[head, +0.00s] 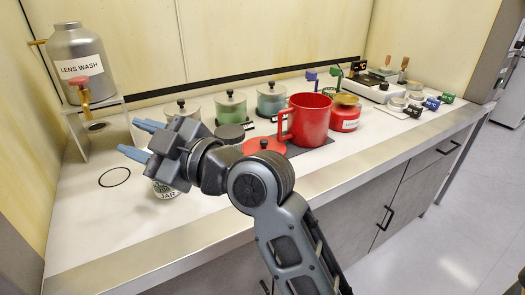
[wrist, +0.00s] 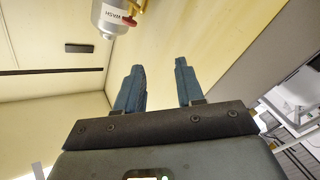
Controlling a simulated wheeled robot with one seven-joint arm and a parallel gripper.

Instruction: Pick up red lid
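The red lid (head: 258,145), with a black knob on top, lies on the counter just left of a red mug (head: 308,119) with its handle facing left. My arm covers the lid's front edge. My gripper (head: 137,140) is above the left part of the counter, to the left of the lid and apart from it. Its two blue fingers point left, away from the lid. In the wrist view my gripper (wrist: 157,85) shows its fingers spread with nothing between them. The lid is not in the wrist view.
Several knobbed canisters (head: 231,107) stand behind the lid, and a dark round lid (head: 229,133) lies to its left. A red jar (head: 345,114) is right of the mug. A lens wash tank (head: 79,66) stands at far left. A jar (head: 163,188) is partly hidden below my gripper.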

